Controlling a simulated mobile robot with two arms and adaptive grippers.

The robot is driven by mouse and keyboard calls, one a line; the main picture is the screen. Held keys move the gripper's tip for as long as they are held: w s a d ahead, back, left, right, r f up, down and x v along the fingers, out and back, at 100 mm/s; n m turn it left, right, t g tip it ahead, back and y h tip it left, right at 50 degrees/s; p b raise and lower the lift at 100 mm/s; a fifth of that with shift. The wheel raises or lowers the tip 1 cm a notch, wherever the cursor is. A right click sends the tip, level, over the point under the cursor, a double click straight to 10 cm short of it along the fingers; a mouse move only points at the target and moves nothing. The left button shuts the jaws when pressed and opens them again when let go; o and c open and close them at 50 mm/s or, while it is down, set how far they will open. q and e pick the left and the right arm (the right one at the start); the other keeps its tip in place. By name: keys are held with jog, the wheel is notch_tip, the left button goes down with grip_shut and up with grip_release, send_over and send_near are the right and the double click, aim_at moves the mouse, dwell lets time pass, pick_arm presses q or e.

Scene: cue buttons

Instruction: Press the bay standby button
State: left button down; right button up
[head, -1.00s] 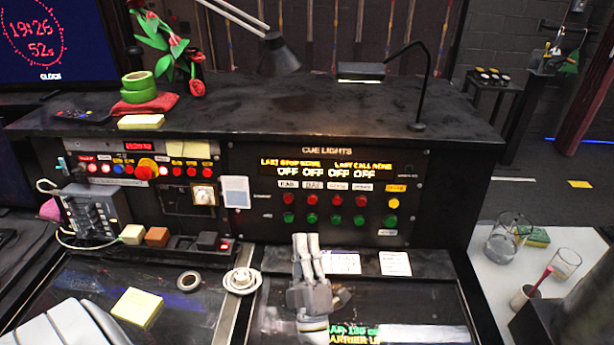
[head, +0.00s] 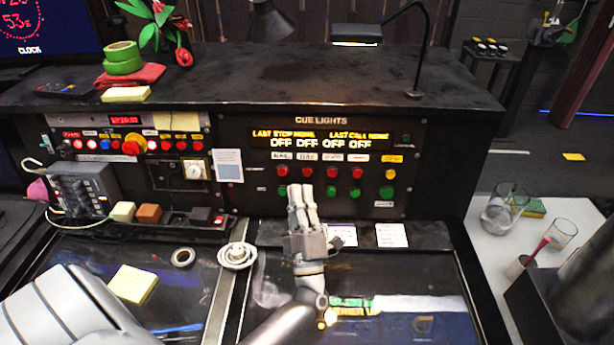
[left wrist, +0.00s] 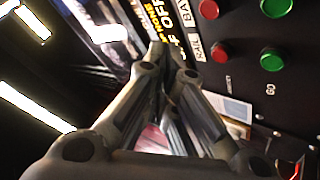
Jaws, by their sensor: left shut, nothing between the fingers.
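The cue lights panel (head: 420,150) has a row of red buttons over a row of green ones, with a yellow one at the right end. The labels are blurred in the head view. In the left wrist view a label reading BAY lines up with the upper red button (left wrist: 209,9), and this appears to be the second red button (head: 307,171) from the left. My left gripper (head: 301,190) is shut and empty, with its fingertips just below that red button in the picture, overlapping the green row. I cannot tell the gap to the panel. My right gripper is not in view.
Another panel with red and blue buttons (head: 105,145) is at the left. A tape roll (head: 183,257), a yellow note pad (head: 133,284) and a white round piece (head: 237,256) lie on the lower desk. Glasses (head: 502,212) stand on the white side table.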

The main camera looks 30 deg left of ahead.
aim_at(307, 173)
pick_arm(q)
jog(key=w, duration=0.1)
jog(key=w+a+b, duration=0.2)
jog(key=w, duration=0.1)
jog(key=shift+a+f, duration=0.25)
jog(key=shift+f, duration=0.1)
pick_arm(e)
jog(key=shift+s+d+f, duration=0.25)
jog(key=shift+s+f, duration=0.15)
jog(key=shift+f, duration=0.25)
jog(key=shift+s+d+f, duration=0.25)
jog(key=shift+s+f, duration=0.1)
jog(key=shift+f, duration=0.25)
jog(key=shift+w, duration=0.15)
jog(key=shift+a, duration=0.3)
pick_arm(q)
jog(key=shift+w+f, duration=0.1)
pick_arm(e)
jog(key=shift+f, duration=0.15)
pick_arm(q)
jog(key=shift+w+a, duration=0.25)
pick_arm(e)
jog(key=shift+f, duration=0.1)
